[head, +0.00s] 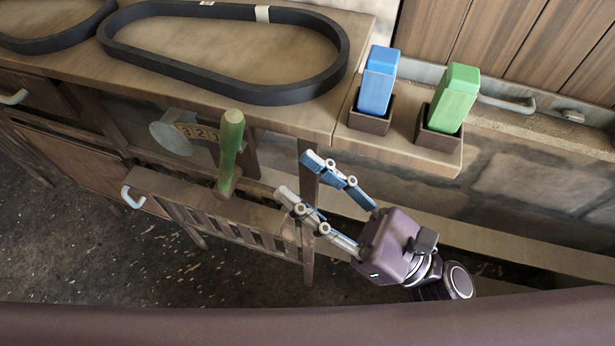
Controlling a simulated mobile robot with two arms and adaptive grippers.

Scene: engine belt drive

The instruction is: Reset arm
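My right gripper (297,177) is in the lower middle of the head view, with its purple body to the lower right and its fingers pointing to the upper left. Its fingers are spread apart with nothing between them. A green-handled lever (231,142) stands upright to the left of the fingertips, with a clear gap between them. Its brown foot is at the low wooden rail. A plate marked with numbers (200,132) shows behind the lever. My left gripper is out of view.
A large black belt (270,95) lies on the wooden bench (150,80), with part of another belt (50,42) at the far left. A blue block (378,82) and a green block (453,98) stand in dark holders on a shelf above the gripper. A slatted wooden frame (225,225) is below the lever.

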